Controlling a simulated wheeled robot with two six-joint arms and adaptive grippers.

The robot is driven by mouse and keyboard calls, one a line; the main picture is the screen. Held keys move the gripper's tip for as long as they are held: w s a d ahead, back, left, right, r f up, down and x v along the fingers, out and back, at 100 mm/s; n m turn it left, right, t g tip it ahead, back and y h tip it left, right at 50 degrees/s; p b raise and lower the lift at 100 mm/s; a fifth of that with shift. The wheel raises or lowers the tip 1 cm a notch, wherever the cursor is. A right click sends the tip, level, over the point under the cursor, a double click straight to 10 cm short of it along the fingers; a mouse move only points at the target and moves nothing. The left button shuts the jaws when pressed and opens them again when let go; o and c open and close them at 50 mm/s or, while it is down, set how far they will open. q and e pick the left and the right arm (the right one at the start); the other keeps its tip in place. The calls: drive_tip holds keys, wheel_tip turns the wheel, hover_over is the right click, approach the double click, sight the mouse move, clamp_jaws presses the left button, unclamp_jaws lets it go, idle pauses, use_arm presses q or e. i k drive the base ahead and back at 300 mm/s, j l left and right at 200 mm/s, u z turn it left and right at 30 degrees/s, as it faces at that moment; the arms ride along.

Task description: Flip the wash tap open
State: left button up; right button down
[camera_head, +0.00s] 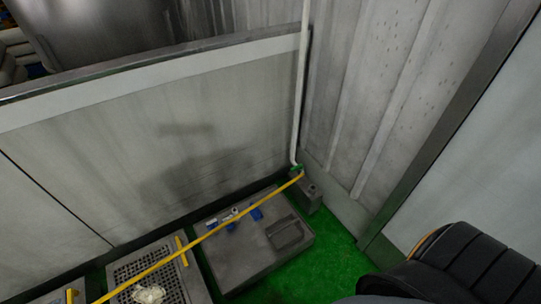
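A thin white pipe (300,80) runs down the corner of the grey walls. At its foot is a small green fitting (297,169), where a yellow hose (215,230) meets it; this may be the wash tap, but it is too small to tell its handle position. Small blue and light parts (232,226) lie or stand on a grey block on the floor, with another blue part (257,214) beside them. I cannot tell what they are. Neither of my grippers shows in the head view.
The grey block (255,262) has a recessed dark area on top. Left of it is a perforated grate (180,284) with a pale crumpled thing (149,294) on it. The yellow hose crosses both. Green floor (338,256) is bare to the right. Ribbed black shape lower right is unclear.

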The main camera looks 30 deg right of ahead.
sight(300, 167)
drive_tip(key=i+l, duration=0.15)
drive_tip(key=l, duration=0.3)
drive_tip(key=i+l+u, duration=0.15)
drive_tip(key=l, duration=0.35)
drive_tip(key=i+l, duration=0.1)
drive_tip(key=l, duration=0.35)
drive_tip(key=i+l+u, duration=0.1)
drive_tip(key=l, duration=0.4)
